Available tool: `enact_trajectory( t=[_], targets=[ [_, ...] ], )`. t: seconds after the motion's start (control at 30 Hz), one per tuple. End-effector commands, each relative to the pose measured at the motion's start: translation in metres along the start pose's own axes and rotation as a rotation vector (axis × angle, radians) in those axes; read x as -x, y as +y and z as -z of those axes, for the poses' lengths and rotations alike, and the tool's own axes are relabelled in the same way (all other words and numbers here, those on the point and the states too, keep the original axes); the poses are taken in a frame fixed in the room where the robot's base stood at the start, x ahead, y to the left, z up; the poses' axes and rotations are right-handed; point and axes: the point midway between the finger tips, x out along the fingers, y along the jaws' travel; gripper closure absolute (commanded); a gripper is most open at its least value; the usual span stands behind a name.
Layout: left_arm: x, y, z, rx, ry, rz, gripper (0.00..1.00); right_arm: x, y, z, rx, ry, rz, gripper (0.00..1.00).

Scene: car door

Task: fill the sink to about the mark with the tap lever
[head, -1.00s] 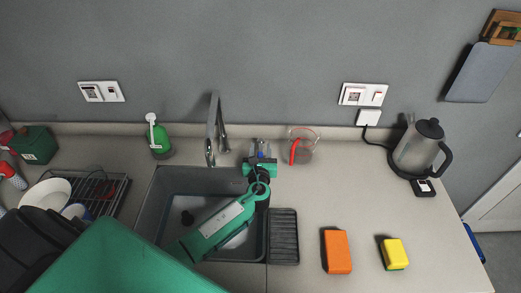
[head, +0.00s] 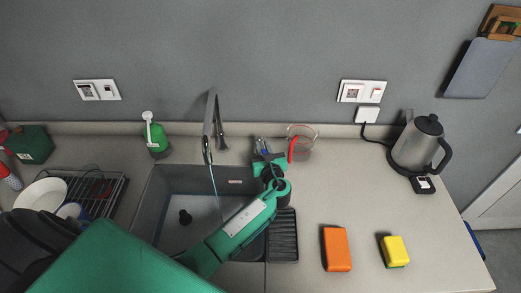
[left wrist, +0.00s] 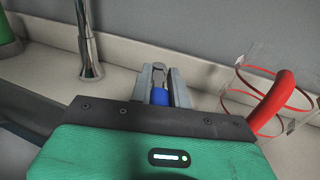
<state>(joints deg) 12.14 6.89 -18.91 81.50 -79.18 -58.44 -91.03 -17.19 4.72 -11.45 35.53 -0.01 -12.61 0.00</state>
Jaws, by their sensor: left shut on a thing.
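The grey sink (head: 150,200) is set in the counter, with a small pale and reddish mark (head: 236,182) on its back wall. A thin stream of water (head: 216,190) falls from the chrome tap (head: 209,125) into it. A black round piece (head: 185,216) lies on the sink floor. I cannot tell the water depth. My left gripper (head: 262,146) is right of the tap, shut on the blue-tipped tap lever. In the left wrist view the lever's blue part (left wrist: 160,96) sits between the two grey fingers. My left arm covers the sink's right part. My right gripper is not in view.
A measuring jug with a red handle (head: 292,150) stands close right of my left gripper. A green bottle (head: 157,138) stands left of the tap. A dish rack (head: 105,195), kettle (head: 420,145), orange block (head: 337,250) and yellow sponge (head: 396,250) are farther off.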

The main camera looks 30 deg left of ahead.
Motion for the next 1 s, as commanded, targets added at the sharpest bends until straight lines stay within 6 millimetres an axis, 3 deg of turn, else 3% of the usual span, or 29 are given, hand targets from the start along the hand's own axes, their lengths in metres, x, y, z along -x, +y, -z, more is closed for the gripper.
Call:
enact_trajectory(
  t=[0.33, 0.37, 0.47, 0.77, 1.0],
  targets=[
    [0.000, -0.001, 0.000, 0.000, 0.001, -0.016, 1.00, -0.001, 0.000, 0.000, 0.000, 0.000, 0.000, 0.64],
    [0.000, -0.001, 0.000, 0.000, 0.001, -0.016, 0.78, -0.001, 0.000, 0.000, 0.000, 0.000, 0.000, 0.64],
    [0.000, -0.001, 0.000, 0.000, 0.001, -0.015, 0.60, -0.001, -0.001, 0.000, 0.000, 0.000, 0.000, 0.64],
    [0.002, -0.001, 0.000, 0.000, 0.001, -0.015, 0.60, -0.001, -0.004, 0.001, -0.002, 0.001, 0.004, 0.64],
    [0.034, -0.001, 0.004, 0.002, 0.003, -0.013, 0.60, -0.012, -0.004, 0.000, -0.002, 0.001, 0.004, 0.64]
  ],
)
